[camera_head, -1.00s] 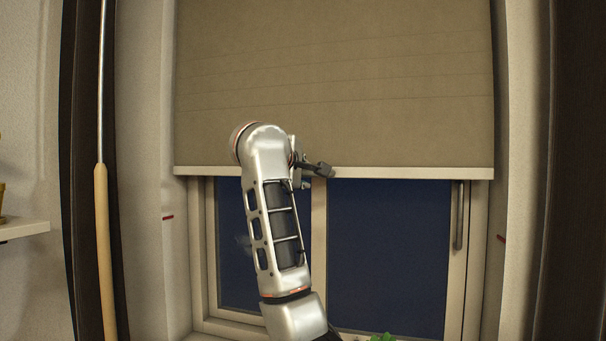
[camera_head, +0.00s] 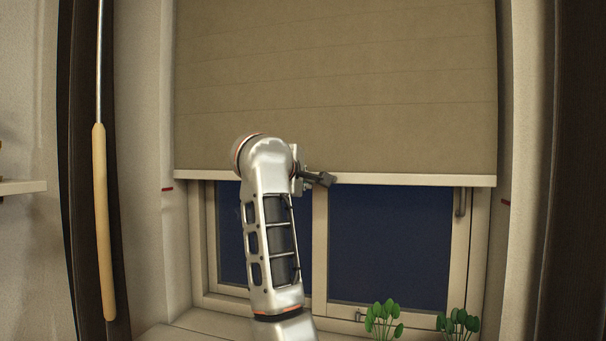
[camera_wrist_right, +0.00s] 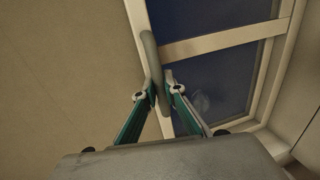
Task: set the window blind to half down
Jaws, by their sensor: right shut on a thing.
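The beige window blind (camera_head: 340,80) covers the upper part of the window, with a pale bottom bar (camera_head: 420,180). The bar hangs a little above two red marks on the side walls, a left mark (camera_head: 167,189) and a right mark (camera_head: 505,202). My right gripper (camera_head: 320,179) is at the bar, left of its right half. In the right wrist view, my right gripper (camera_wrist_right: 161,88) is shut on a grey rounded handle (camera_wrist_right: 149,50) along the bottom bar (camera_wrist_right: 136,18). My left gripper is not in view.
Dark window panes (camera_head: 390,245) show below the blind. Two green plants, a left plant (camera_head: 383,320) and a right plant (camera_head: 458,323), stand low at the sill. A pole with a wooden grip (camera_head: 103,220) hangs at left. A shelf edge (camera_head: 22,187) is at far left.

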